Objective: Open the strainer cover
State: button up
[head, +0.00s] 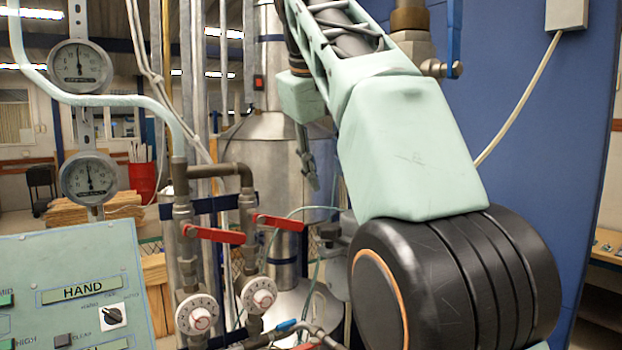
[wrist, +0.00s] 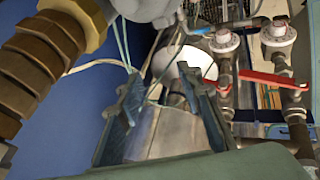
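I cannot pick out the strainer cover for certain. A grey rounded metal body (head: 335,262) sits behind my arm in the head view, partly hidden, and may be part of the strainer. A pale grey body (wrist: 148,9) is cut off at the top of the wrist view, beyond my fingertips. My gripper (head: 314,183) hangs in the air in front of the large silver tank in the head view. In the wrist view its two fingers (wrist: 162,82) stand apart with nothing held between them.
Two red-handled valves (head: 208,234) (head: 278,222) and two white dials (head: 197,314) (head: 259,294) stand left of my arm. A ribbed brass fitting (wrist: 45,55) is close on the left in the wrist view. A green HAND panel (head: 70,285) and a blue wall (head: 545,130) flank the space.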

jog(key=s+a, duration=0.2)
jog(key=s, duration=0.9)
jog(key=shift+a, duration=0.3)
jog(key=shift+f, duration=0.1)
